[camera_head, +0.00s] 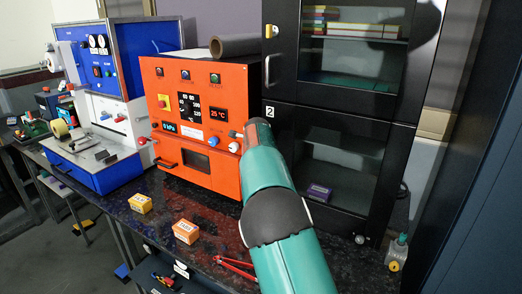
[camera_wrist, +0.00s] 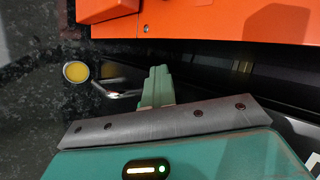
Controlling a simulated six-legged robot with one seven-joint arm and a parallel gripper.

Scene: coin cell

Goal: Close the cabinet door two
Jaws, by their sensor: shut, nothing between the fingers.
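The black cabinet (camera_head: 345,112) has an upper glazed door (camera_head: 355,85) and a lower glazed door (camera_head: 325,205). A label "2" (camera_head: 269,111) sits at the left where they meet. A silver handle (camera_head: 267,70) shows beside the upper door. I cannot tell how far either door stands open. My green arm reaches in front of the lower door, hiding its left part and my gripper in the head view. In the wrist view my gripper (camera_wrist: 157,88) is shut and empty, just right of a silver handle (camera_wrist: 122,92); I cannot tell whether they touch.
An orange instrument box (camera_head: 195,115) stands left of the cabinet, close to my gripper in the wrist view (camera_wrist: 220,18). Two small boxes, yellow (camera_head: 140,203) and orange (camera_head: 186,231), and red pliers (camera_head: 236,265) lie on the dark speckled counter (camera_head: 205,205). A blue machine stands farther left.

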